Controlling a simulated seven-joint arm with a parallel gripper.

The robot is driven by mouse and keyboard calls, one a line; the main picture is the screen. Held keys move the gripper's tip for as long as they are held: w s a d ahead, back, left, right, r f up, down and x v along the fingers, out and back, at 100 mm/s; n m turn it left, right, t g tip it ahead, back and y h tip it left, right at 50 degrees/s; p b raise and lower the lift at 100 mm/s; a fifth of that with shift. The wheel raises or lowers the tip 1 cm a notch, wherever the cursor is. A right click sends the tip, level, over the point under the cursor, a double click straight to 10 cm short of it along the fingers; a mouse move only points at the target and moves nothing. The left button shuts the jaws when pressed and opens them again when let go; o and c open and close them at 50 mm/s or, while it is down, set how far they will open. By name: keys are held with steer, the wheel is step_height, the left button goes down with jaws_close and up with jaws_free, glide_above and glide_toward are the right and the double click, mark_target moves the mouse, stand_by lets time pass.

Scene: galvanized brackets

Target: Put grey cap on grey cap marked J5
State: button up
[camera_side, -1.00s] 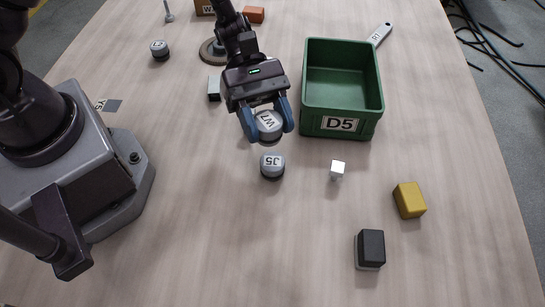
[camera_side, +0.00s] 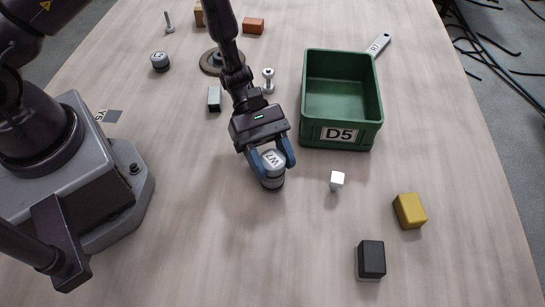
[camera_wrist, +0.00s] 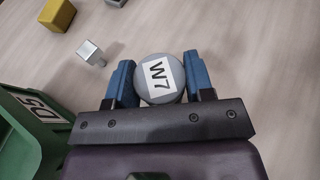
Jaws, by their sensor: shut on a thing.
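The grey cap marked W7 (camera_side: 272,158) is between the blue fingers of my gripper (camera_side: 271,163), which is shut on it. It also shows in the wrist view (camera_wrist: 160,78), its label facing the camera, with my gripper's fingers (camera_wrist: 160,82) on both sides. The grey cap marked J5 (camera_side: 272,183) is directly below W7 in the side view, with only its lower part showing and its label hidden. W7 looks stacked on J5 or just above it; I cannot tell if they touch. J5 is hidden in the wrist view.
The green bin marked D5 (camera_side: 342,100) stands close to the right of my gripper. A small white-topped piece (camera_side: 337,180), a yellow block (camera_side: 409,210) and a black block (camera_side: 371,258) lie to the right. Another grey cap (camera_side: 160,61) stands far left. The front table is clear.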

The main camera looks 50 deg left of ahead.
steer(key=shift+f, duration=0.1)
steer(key=o, duration=1)
steer(key=shift+w+a+r, duration=0.1)
steer(key=shift+a+r, duration=0.15)
steer(key=v, duration=1.2)
steer(key=shift+s+a+r+m+t+y, duration=1.4)
steer(key=shift+s+r+m+y, duration=1.05)
steer(key=shift+r, duration=1.7)
steer(key=shift+s+a+r+m+t+y, duration=1.6)
steer(key=shift+r+m, duration=1.35)
steer(key=shift+r, duration=1.15)
steer(key=shift+s+a+r+m+t+y, duration=1.15)
steer(key=shift+s+r+m+y, duration=1.4)
steer(key=shift+r, duration=1.6)
